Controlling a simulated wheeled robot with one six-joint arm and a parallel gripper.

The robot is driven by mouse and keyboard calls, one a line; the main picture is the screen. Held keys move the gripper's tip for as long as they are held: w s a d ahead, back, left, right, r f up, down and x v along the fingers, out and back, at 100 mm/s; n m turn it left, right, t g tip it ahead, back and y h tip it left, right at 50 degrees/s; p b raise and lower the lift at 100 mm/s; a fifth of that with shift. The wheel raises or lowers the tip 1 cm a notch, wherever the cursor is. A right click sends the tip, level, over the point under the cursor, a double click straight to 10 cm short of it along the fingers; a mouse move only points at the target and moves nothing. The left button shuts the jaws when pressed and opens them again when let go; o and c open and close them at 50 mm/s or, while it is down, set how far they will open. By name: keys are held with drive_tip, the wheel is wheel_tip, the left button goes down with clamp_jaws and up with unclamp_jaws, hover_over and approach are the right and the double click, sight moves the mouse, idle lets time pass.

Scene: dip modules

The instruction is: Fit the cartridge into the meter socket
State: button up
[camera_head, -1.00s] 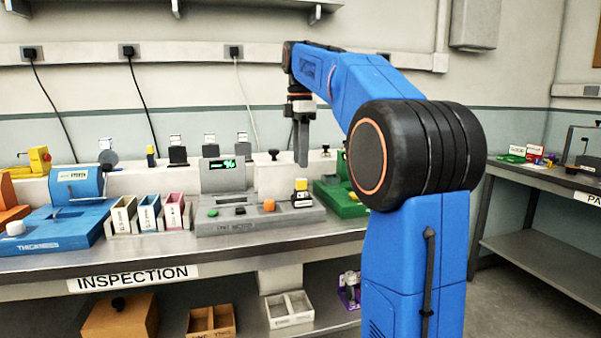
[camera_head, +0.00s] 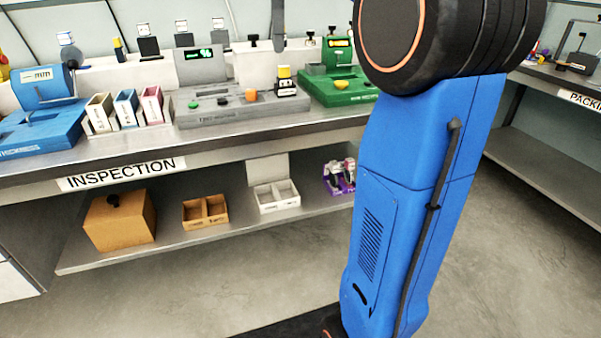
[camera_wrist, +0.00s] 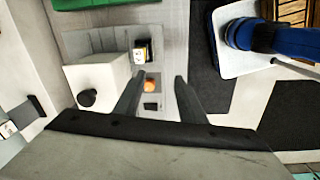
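The grey meter (camera_head: 240,103) with a lit green display (camera_head: 197,53) stands on the inspection bench; it also shows in the wrist view (camera_wrist: 170,40). A small block with a yellow top, white label and black body (camera_head: 284,80) stands at the meter's right end; it also shows in the wrist view (camera_wrist: 142,51). I cannot tell whether it is the cartridge, and I cannot make out the socket clearly. My gripper (camera_wrist: 160,75) is open and empty above the meter, its fingers apart, with the orange button (camera_wrist: 151,85) seen between them. In the head view only a finger (camera_head: 278,25) shows.
A blue thickness device (camera_head: 45,125) and several small bins (camera_head: 125,108) stand left of the meter, a green device (camera_head: 340,86) to its right. A white box part (camera_wrist: 97,80) rises beside the meter. Brown (camera_head: 205,212) and white (camera_head: 277,197) trays lie on the lower shelf.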

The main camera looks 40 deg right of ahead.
drive_tip(key=s+a+f+m+t, duration=0.1)
drive_tip(key=s+a+f+m, duration=0.3)
drive_tip(key=s+f, duration=0.4)
drive_tip(key=s+a+f+m+t, duration=0.1)
drive_tip(key=s+a+f+m, duration=0.3)
drive_tip(key=s+f, duration=0.5)
drive_tip(key=s+a+f+m+t, duration=0.2)
drive_tip(key=s+a+f+m, duration=0.2)
drive_tip(key=s+f, duration=0.5)
wheel_tip(320, 180, down, 7)
drive_tip(key=shift+s+r+m, duration=0.15)
drive_tip(key=shift+s+m, duration=0.1)
drive_tip(key=shift+m, duration=0.05)
drive_tip(key=shift+c, duration=0.3)
